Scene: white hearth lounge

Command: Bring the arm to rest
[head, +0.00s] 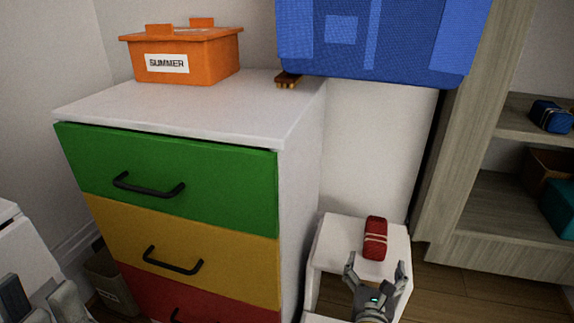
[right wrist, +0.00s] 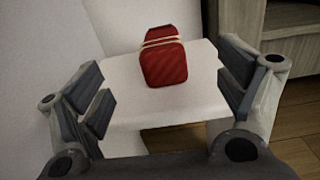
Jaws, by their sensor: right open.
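My right gripper (head: 376,277) is open and empty. In the head view it is at the lower right, in front of a red bundle (head: 375,238) tied with a pale band. The bundle rests on a small white stand (head: 338,240). In the right wrist view the bundle (right wrist: 163,60) shows beyond the two spread fingers of the gripper (right wrist: 168,92), standing apart from them on the white top (right wrist: 130,105). Grey parts at the lower left corner of the head view look like my left gripper (head: 40,302), cut off by the frame edge.
A chest with green (head: 190,165), yellow (head: 190,235) and red drawers stands left of the stand. An orange box labelled SUMMER (head: 205,60) sits on its top. A blue container (head: 385,40) hangs into view above. A wooden shelf unit (head: 480,215) stands right. Wooden floor (head: 460,290) shows between.

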